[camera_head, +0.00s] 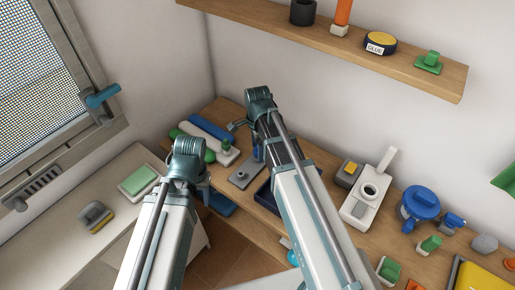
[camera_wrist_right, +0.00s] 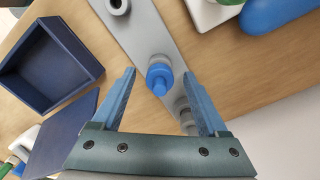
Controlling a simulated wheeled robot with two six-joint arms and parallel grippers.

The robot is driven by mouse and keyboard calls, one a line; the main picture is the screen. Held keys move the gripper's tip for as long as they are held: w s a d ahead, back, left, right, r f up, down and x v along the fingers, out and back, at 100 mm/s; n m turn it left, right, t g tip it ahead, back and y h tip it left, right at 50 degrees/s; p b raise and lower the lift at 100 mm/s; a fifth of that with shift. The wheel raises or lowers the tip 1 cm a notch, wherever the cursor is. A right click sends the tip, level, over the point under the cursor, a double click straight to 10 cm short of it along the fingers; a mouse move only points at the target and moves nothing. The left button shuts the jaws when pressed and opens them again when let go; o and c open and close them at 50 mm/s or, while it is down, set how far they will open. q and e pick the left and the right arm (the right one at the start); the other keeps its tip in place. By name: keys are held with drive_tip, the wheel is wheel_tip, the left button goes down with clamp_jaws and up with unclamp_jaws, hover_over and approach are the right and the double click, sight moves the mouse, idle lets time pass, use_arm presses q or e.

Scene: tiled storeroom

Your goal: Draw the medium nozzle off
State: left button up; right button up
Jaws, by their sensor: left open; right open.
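A blue nozzle (camera_wrist_right: 159,76) stands on the grey plate (camera_wrist_right: 141,28) in the right wrist view. In the head view the plate (camera_head: 240,174) lies on the wooden bench below my right gripper (camera_head: 246,134). My left gripper (camera_head: 192,186) is open and empty, left of the plate.
A dark blue open box (camera_wrist_right: 49,70) stands beside the plate. Blue and green rounded objects (camera_head: 211,127) lie behind it. A white device (camera_head: 367,198) and a blue round container (camera_head: 420,203) stand farther right. A shelf (camera_head: 430,79) runs above the bench.

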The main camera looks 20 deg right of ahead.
drive_tip(key=shift+c, duration=0.2)
clamp_jaws()
drive_tip(key=shift+r, duration=0.15)
drive_tip(key=shift+r+p, duration=2.2)
drive_tip(key=shift+p, duration=0.15)
